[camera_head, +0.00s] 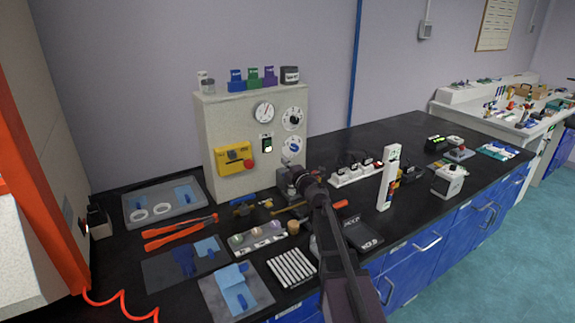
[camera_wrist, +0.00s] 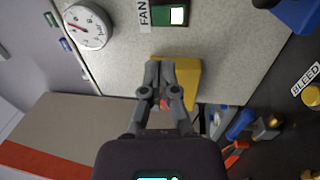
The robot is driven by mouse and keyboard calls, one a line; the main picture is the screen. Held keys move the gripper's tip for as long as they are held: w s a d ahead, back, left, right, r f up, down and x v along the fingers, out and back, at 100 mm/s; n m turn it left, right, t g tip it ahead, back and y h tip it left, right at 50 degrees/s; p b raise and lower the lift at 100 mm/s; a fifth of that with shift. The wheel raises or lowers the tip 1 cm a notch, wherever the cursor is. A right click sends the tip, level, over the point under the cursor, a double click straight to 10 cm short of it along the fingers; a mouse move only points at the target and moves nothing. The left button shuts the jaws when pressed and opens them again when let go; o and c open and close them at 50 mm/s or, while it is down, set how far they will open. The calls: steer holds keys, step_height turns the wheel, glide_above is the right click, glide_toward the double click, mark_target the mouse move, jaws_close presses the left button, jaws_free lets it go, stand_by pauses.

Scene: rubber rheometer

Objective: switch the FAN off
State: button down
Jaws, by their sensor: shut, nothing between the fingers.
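The FAN switch is a small green-framed rocker with a pale, bright half. It is on the front of the beige cabinet in the head view (camera_head: 267,146) and at the top edge of the wrist view (camera_wrist: 172,15). The black-on-white FAN label (camera_wrist: 144,12) is beside it. I cannot tell the rocker's position for sure. My gripper (camera_wrist: 160,66) is shut and empty. In the wrist view its tips lie below the switch, apart from it, over the yellow box (camera_wrist: 190,80). In the head view my arm reaches toward the cabinet's lower right.
The beige cabinet (camera_head: 225,115) carries dials (camera_head: 264,110) and a yellow box (camera_head: 226,156) with a red knob (camera_head: 249,163). A BLEED label (camera_wrist: 305,79) and brass fittings show at the wrist view's right. Orange-handled tongs (camera_head: 180,232), trays and a power strip (camera_head: 355,172) crowd the black bench.

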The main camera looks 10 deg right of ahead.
steer(key=p+x, duration=0.1)
steer(key=x, duration=1)
steer(key=shift+a+r, duration=0.1)
steer(key=shift+w+p, duration=0.25)
steer(key=shift+p, duration=0.05)
steer(key=shift+s, duration=0.1)
steer(key=p, duration=0.2)
glide_toward(268, 143)
steer(key=s+d+r, duration=0.2)
steer(key=s, duration=0.3)
steer(key=shift+s+r, duration=0.2)
steer(key=shift+r, duration=0.2)
stand_by(0.3)
